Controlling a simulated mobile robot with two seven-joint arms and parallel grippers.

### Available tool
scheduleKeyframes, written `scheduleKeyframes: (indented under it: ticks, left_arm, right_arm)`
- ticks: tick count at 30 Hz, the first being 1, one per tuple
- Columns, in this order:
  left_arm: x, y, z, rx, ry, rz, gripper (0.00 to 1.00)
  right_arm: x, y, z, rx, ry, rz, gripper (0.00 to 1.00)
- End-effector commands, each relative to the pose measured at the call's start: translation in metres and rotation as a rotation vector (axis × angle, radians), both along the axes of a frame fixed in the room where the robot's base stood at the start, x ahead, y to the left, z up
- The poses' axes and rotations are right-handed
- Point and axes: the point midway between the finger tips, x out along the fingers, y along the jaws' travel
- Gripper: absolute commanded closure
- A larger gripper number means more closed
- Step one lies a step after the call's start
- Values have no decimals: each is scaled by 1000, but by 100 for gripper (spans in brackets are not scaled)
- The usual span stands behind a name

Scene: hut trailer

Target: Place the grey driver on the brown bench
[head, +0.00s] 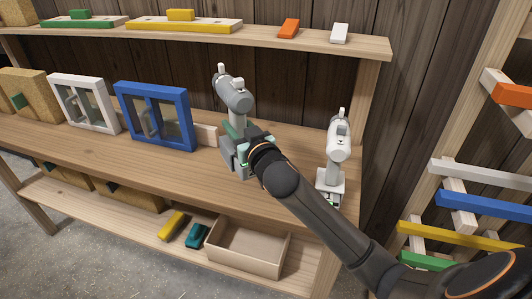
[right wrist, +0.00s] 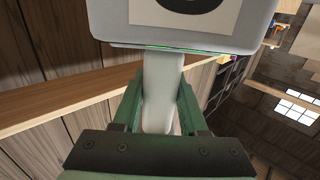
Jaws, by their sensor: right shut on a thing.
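The grey driver (head: 236,94) is upright in the head view, its rounded head at the top, over the right half of the brown bench (head: 100,145). My right gripper (head: 240,146) is shut on its handle. In the right wrist view the pale handle (right wrist: 160,92) stands between the green fingers, below a wide light-grey part with a dark round mark (right wrist: 195,15). The gripper hides part of the driver's lower end, so I cannot tell whether it touches the bench. My left gripper is not in view.
A white driver (head: 339,145) stands at the bench's right end. Blue (head: 153,116) and white (head: 85,103) framed windows stand to the left. A shelf (head: 300,41) runs above. An open wooden box (head: 247,262) is below. A rack with coloured bars (head: 470,204) is at right.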

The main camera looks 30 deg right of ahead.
Motion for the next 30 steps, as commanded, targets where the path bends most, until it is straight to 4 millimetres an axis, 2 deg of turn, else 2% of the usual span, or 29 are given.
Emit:
scheduleKeyframes:
  ticks: [4, 6, 12, 19, 22, 27, 30]
  left_arm:
    - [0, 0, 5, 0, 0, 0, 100]
    - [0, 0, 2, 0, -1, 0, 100]
    - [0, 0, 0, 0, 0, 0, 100]
    - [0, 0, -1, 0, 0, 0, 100]
    - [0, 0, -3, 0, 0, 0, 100]
    - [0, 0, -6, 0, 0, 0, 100]
    - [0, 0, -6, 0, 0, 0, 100]
  right_arm:
    - [-14, -31, -10, -8, -6, 1, 100]
    - [-18, -40, -25, -4, -5, 1, 100]
    - [-27, -60, -51, -2, -9, 4, 100]
    - [-31, -69, -63, -1, -10, 2, 100]
    - [-34, -76, -74, -2, -8, 3, 100]
    - [-33, -74, -96, -1, -9, 3, 100]
    - [-33, -74, -99, -1, -11, 4, 100]
